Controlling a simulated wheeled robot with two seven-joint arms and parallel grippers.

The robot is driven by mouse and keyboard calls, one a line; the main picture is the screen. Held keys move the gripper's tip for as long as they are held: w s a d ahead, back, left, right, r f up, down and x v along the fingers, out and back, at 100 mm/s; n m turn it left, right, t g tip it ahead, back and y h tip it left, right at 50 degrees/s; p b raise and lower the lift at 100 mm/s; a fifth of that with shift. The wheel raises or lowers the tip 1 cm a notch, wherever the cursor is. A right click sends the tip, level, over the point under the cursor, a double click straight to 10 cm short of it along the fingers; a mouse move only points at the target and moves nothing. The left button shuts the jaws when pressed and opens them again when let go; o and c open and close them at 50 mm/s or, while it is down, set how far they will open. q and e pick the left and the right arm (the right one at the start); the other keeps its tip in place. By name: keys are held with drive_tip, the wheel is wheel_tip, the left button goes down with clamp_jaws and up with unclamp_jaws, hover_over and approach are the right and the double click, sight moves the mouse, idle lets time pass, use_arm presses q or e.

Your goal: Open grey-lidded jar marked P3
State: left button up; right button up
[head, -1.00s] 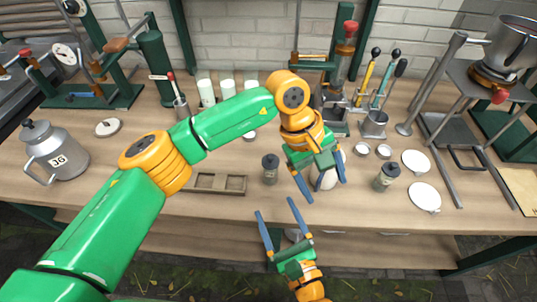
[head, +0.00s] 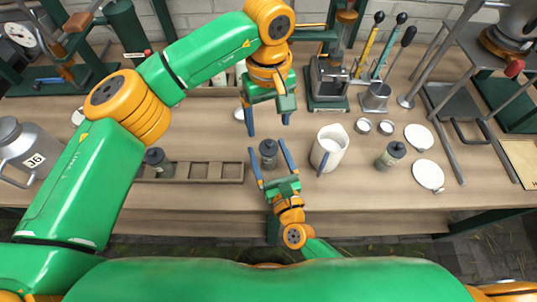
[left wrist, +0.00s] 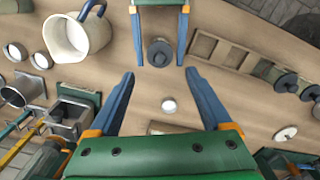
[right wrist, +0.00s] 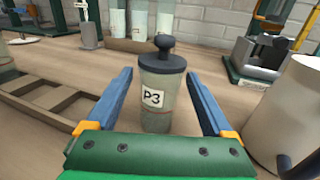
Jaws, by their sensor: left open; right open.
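The jar marked P3 (right wrist: 160,95) stands upright on the bench, with a dark grey knobbed lid (right wrist: 163,55) on it. It also shows in the head view (head: 268,153). My right gripper (head: 267,160) is open, low at the bench, with its fingers on either side of the jar and a gap visible on each side in the right wrist view. My left gripper (head: 268,132) is open and empty above the bench, behind the jar. In the left wrist view the jar (left wrist: 160,53) shows from above, beyond the left fingertips and between the right gripper's fingers.
A white pitcher (head: 329,150) stands close right of the P3 jar. Another grey-lidded jar (head: 391,155) and white discs (head: 428,174) are farther right. A wooden compartment tray (head: 215,172) lies to the left, with a dark-lidded jar (head: 158,162) at its left end. A J6 can (head: 28,150) stands far left.

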sight(268, 142)
use_arm(q)
drive_tip(key=shift+s+d+r, duration=0.1)
drive_tip(key=shift+s, duration=0.1)
use_arm(e)
drive_tip(key=shift+s+r, duration=0.1)
drive_tip(key=shift+s, duration=0.1)
drive_tip(key=c, duration=0.7)
clamp_jaws()
use_arm(q)
drive_tip(key=shift+o, duration=0.9)
drive_tip(key=shift+w+r+n, duration=0.1)
drive_tip(key=shift+r+n, duration=0.15)
drive_tip(key=shift+n, duration=0.45)
drive_tip(key=f+n, duration=0.2)
drive_tip(key=n, duration=0.2)
drive_tip(key=f+n+h, duration=0.1)
drive_tip(key=f+n, duration=0.2)
drive_tip(key=n, duration=0.1)
drive_tip(key=f+n, duration=0.3)
drive_tip(key=n, duration=0.1)
drive_tip(key=shift+a+f, duration=0.1)
drive_tip(key=shift+a, duration=0.1)
